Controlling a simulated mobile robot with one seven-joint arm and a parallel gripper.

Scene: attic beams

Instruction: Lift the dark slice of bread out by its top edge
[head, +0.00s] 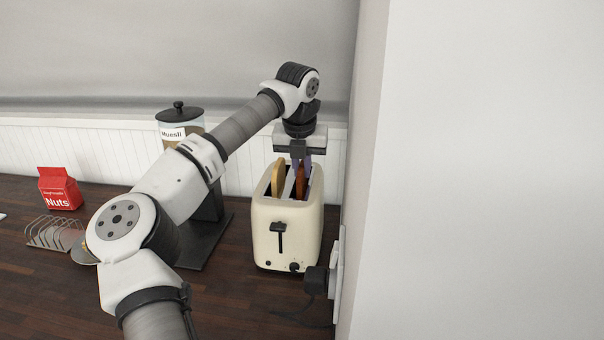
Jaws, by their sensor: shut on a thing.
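A cream toaster (285,230) stands upright on the dark wooden counter, with a black lever on its front. A pale slice of bread (279,172) stands up out of its left slot. The dark slice of bread (301,185) stands in the right slot, with its upper part showing above the toaster top. My gripper (301,163) points straight down over the right slot and is shut on the top edge of the dark slice. The lower part of the dark slice is hidden inside the toaster.
A wall edge (365,180) rises close on the right, with a plug and socket (322,282) beside the toaster. A muesli jar (180,120), a red nuts packet (59,189) and a wire toast rack (55,233) stand to the left.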

